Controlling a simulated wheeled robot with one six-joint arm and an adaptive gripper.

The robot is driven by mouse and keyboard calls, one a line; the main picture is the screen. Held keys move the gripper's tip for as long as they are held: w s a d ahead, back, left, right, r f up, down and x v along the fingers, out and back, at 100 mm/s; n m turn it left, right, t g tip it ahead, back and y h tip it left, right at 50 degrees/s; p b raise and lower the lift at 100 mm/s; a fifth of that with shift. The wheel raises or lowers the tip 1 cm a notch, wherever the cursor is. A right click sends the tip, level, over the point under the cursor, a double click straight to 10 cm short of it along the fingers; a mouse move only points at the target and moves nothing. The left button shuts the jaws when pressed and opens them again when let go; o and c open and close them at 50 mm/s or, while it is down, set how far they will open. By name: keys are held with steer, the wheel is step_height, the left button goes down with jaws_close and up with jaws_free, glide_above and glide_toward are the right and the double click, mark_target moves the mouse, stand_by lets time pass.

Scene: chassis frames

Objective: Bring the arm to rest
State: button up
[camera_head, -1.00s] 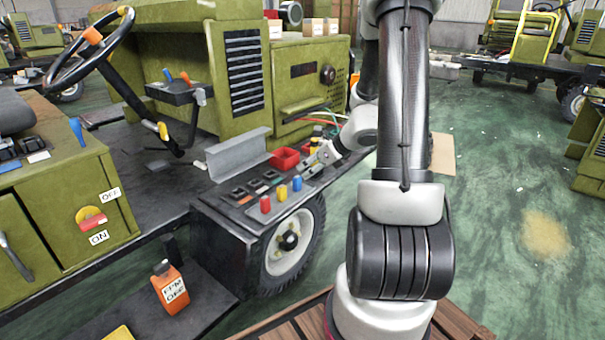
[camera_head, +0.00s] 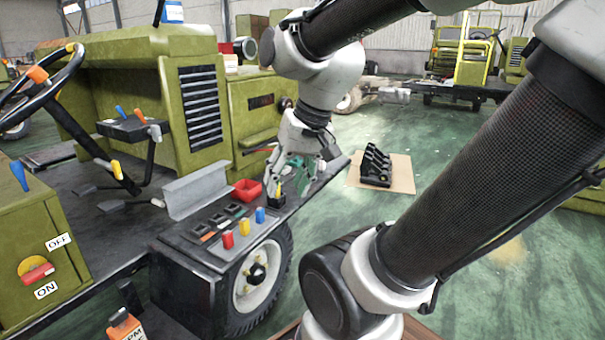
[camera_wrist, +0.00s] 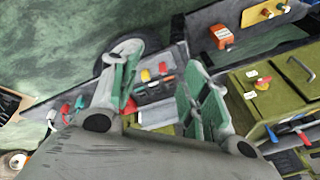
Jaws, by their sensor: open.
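My gripper (camera_head: 298,176) points down over the right end of the green vehicle's dark side deck, beside the red bin (camera_head: 247,190). In the wrist view my gripper (camera_wrist: 163,88) shows its two green-padded fingers spread apart, with nothing between them. Beyond the gap lies the deck's switch panel with coloured knobs. My arm bends high above the deck, and its dark tube runs down along the right of the head view. Whether the fingertips touch anything on the deck cannot be told.
A grey metal channel (camera_head: 196,190) and red, yellow and blue knobs (camera_head: 244,227) stand on the deck near my gripper. A black rack (camera_head: 376,166) lies on cardboard (camera_head: 402,175) on the floor. Green floor is open behind the rack.

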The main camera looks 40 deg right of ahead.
steer(key=s+d+r+n, duration=0.1)
steer(key=n, duration=0.1)
steer(key=s+n+h, duration=0.1)
steer(key=shift+s+d+r+n+h, duration=0.25)
steer(key=shift+d+r+n+h, duration=0.05)
steer(key=shift+d+r+n, duration=0.1)
stand_by(0.9)
